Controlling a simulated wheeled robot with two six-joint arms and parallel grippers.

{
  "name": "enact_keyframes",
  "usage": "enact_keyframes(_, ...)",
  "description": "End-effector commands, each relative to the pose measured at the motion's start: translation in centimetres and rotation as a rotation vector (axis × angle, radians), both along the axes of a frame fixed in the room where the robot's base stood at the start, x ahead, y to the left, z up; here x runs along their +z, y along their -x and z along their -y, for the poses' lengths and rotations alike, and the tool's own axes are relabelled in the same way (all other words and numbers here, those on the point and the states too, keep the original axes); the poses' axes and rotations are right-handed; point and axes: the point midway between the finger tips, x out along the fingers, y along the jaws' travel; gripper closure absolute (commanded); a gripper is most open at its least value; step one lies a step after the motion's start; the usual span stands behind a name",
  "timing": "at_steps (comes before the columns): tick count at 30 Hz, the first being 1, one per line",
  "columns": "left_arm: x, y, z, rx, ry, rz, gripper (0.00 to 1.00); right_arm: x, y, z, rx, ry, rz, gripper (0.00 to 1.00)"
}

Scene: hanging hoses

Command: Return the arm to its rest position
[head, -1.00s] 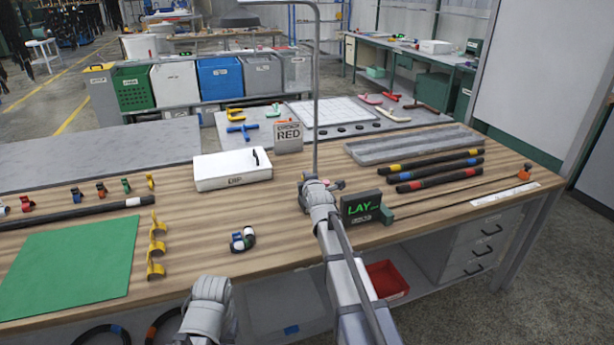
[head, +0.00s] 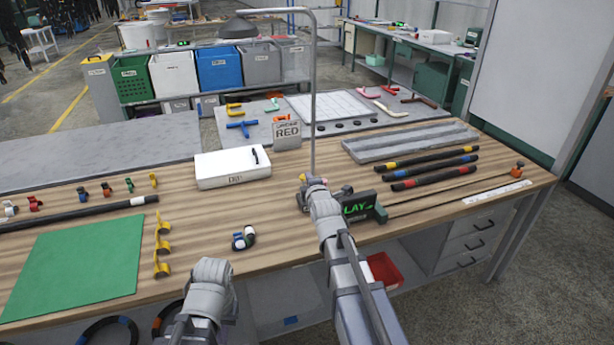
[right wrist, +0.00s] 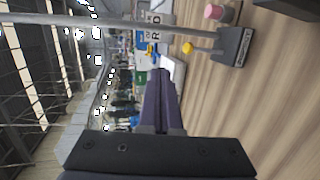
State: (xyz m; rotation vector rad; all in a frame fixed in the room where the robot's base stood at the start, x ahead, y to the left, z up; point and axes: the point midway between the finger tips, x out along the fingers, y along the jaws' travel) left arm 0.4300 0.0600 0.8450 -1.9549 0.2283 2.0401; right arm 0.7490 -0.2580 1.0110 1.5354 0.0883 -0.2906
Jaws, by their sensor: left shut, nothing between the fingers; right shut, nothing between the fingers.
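My left arm comes in from the bottom of the head view, and its gripper end (head: 212,268) is over the table's front edge, apart from the parts on the table. Its fingertips are hard to make out.
Yellow hooks (head: 162,246) stand beside the mat. Dark hoses (head: 430,170) lie at right. Bare wood lies front centre.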

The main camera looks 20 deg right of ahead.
Motion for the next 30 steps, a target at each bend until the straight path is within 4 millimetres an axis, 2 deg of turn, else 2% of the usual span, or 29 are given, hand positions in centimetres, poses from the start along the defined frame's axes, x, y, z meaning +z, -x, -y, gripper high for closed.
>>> enact_keyframes(4,0.0,0.0,0.0,0.0,0.0,0.0,1.0,-0.1,0.0,-0.1,0.0,-0.004,-0.003,1.0)
enact_keyframes(6,0.2,0.0,0.0,0.0,0.0,0.0,1.0,-0.5,0.3,-0.8,0.001,-0.035,-0.027,1.0)
enact_keyframes(8,0.4,0.0,0.0,0.0,0.0,0.0,1.0,-1.4,1.0,-2.2,0.0,-0.097,-0.075,1.0)
enact_keyframes(11,1.0,0.0,0.0,0.0,0.0,0.0,1.0,-4.2,3.3,-6.0,-0.026,-0.27,-0.222,1.0)
enact_keyframes(14,1.6,0.0,0.0,0.0,0.0,0.0,1.0,-7.5,7.5,-10.4,-0.112,-0.47,-0.425,1.0)
enact_keyframes(15,1.9,0.0,0.0,0.0,0.0,0.0,1.0,-8.7,9.5,-12.0,-0.165,-0.542,-0.507,1.0)
enact_keyframes(17,2.2,0.0,0.0,0.0,0.0,0.0,1.0,-10.2,12.7,-14.1,-0.259,-0.635,-0.624,1.0)
enact_keyframes(18,2.4,0.0,0.0,0.0,0.0,0.0,1.0,-11.1,14.9,-15.3,-0.332,-0.685,-0.696,1.0)
enact_keyframes(21,2.9,0.0,0.0,0.0,0.0,0.0,1.0,-12.5,20.5,-17.6,-0.529,-0.769,-0.845,1.0)
enact_keyframes(25,3.4,0.0,0.0,0.0,0.0,0.0,1.0,-13.1,26.5,-19.1,-0.771,-0.81,-0.959,1.0)
enact_keyframes(27,3.5,0.0,0.0,0.0,0.0,0.0,1.0,-13.1,28.8,-19.5,-0.872,-0.814,-0.99,1.0)
enact_keyframes(30,3.6,0.0,0.0,0.0,0.0,0.0,1.0,-13.1,30.9,-19.7,-0.973,-0.81,-1.012,1.0)
